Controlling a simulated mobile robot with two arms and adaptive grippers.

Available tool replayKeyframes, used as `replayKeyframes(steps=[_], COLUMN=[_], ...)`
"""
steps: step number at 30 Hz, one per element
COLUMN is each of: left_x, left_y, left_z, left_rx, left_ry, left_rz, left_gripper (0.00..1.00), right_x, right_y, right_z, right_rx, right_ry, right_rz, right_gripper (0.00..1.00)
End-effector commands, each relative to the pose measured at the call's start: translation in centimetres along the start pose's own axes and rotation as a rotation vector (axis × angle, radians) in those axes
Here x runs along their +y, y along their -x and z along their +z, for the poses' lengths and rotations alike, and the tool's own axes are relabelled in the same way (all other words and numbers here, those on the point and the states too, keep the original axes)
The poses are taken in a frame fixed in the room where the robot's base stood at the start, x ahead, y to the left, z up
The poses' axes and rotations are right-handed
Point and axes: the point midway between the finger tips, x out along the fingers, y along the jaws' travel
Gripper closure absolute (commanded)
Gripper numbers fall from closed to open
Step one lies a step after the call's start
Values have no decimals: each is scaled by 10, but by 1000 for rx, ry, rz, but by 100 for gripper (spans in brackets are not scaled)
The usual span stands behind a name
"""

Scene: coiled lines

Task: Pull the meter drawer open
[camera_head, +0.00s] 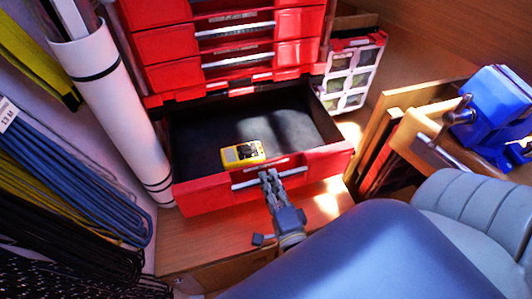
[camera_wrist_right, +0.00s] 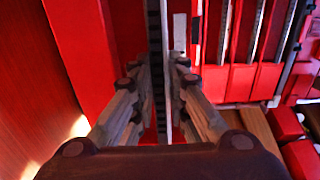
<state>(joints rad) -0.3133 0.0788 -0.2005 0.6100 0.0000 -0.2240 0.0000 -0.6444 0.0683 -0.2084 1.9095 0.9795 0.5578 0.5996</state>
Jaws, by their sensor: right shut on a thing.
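The red meter drawer (camera_head: 205,196) is the bottom drawer of the red cabinet in the head view, and it stands pulled well out. A yellow meter (camera_head: 243,153) lies on its dark floor near the front. My right gripper (camera_head: 268,177) is at the middle of the drawer front, shut on the silver bar handle (camera_head: 290,173). In the right wrist view the handle (camera_wrist_right: 157,60) runs between the fingers of the right gripper (camera_wrist_right: 155,85), with the red drawer front behind it. My left gripper is not in view.
Closed red drawers (camera_head: 235,47) are stacked above. A white roll (camera_head: 105,95) stands close at the left, beside hanging coiled lines (camera_head: 75,180). Wooden boards and a blue clamp or vise (camera_head: 495,110) stand at the right. Bare wooden surface (camera_head: 215,245) lies before the drawer.

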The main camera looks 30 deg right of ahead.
Motion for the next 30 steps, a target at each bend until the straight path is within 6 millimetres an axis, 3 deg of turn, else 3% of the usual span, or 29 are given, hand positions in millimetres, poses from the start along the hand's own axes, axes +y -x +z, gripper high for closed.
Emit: replayKeyframes(steps=[2,3,5,13,17,20,30], left_x=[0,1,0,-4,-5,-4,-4], left_y=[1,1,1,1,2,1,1], left_z=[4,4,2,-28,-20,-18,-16], left_rx=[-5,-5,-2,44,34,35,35], left_ry=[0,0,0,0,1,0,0], left_rz=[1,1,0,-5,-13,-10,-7], left_gripper=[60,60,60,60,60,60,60], right_x=[-5,-5,-5,-2,-2,-3,-4], right_y=[-4,-5,-6,-5,1,15,87], right_z=[-6,-6,-6,-4,-2,-1,-2], right_rx=[13,13,13,8,6,6,8], right_ry=[8,7,6,2,3,5,8], right_rz=[-15,-15,-14,-8,-7,-7,-9], right_gripper=[100,79,65,65,65,65,65])
